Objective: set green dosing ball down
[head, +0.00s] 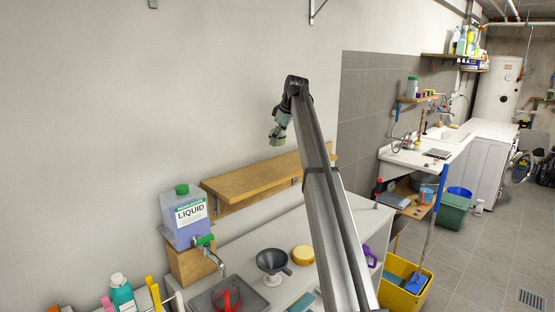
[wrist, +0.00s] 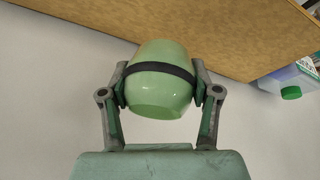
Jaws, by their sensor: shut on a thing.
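The green dosing ball (wrist: 160,60) is a rounded pale-green cup with a dark band around its middle. In the wrist view my gripper (wrist: 160,86) has one finger on each side of it and is shut on it. In the head view my gripper (head: 281,122) is up in front of the wall, above a wooden shelf (head: 250,181); the ball is small there and hard to separate from the gripper. The bare wooden shelf (wrist: 235,30) also fills the upper part of the wrist view, beyond the ball. I cannot tell the exact gap between them.
A liquid jug (head: 184,217) with a green cap and tap stands left of the shelf. Below, the white worktop (head: 265,240) holds a grey funnel (head: 272,262), a yellow round thing (head: 303,255) and a red jug (head: 227,296) in a grey tray. The shelf top looks clear.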

